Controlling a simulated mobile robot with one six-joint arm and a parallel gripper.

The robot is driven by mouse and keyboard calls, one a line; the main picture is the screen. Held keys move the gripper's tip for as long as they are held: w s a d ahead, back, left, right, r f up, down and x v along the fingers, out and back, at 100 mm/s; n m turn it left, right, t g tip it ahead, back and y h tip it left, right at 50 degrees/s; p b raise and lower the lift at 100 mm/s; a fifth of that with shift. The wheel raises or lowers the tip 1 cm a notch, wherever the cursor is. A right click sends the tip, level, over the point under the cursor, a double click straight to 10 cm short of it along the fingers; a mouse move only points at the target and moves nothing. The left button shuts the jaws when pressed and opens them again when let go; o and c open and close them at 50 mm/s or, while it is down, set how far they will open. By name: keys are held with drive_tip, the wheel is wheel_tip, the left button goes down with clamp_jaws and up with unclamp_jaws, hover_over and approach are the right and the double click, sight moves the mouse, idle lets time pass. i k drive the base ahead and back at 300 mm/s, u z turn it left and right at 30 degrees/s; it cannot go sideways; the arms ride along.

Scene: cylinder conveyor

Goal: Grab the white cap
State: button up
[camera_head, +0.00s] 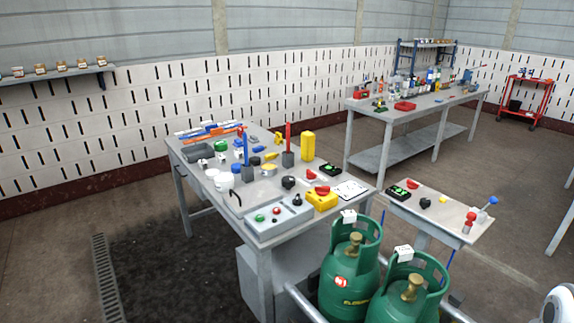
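Several small white things are in view, and I cannot tell for certain which is the white cap. A white round piece (224,182) sits on the near workbench, towards its left edge. A smaller, flatter white piece (212,173) lies just behind it. Two green gas cylinders (342,288) (404,303) stand at the bottom, in front of the bench, with brass valves inside their collars. A small white block-like piece (349,216) is at the rim of the left cylinder's collar, and another white piece (404,251) is at the right one's. My gripper is not in view.
The near workbench (262,199) is crowded with tools, a yellow box (322,199) and a grey control box (279,218). A small side table (452,213) stands to the right. A long bench (445,102) is behind. Open floor lies between the benches.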

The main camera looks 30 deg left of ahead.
sight(210, 174)
drive_tip(key=u, duration=1.4)
drive_tip(key=k, duration=0.85)
drive_tip(key=u, duration=0.2)
drive_tip(key=i, duration=1)
drive_tip(key=u, duration=1.25)
drive_tip(key=i, duration=0.6)
drive_tip(key=z, duration=0.05)
